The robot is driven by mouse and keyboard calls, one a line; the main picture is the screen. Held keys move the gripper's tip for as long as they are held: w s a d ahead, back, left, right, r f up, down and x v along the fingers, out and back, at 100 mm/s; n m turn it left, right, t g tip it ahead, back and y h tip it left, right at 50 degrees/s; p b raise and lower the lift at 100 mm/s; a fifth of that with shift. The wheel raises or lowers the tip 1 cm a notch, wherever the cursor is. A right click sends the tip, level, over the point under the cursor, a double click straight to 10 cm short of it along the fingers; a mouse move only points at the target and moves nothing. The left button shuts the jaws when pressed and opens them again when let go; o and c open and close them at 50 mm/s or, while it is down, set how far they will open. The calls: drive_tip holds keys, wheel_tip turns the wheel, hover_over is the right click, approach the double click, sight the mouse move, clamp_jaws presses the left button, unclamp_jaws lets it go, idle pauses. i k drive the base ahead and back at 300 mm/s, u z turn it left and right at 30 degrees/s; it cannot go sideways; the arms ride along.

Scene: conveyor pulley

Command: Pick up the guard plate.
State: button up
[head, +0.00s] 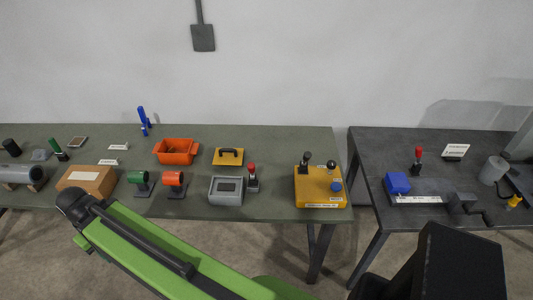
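My gripper does not show in the head view.
Near the plate are the orange bin (177,151), the grey box (226,191), a red-topped lever (252,178) and a yellow control box (319,187). A gap separates this table from a dark table (385,160) at right. The table's back right is clear.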

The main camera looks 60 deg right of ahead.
sight(222, 155)
drive_tip(key=z, duration=0.4)
drive_tip(key=i, duration=1.05)
drive_tip(key=u, duration=0.1)
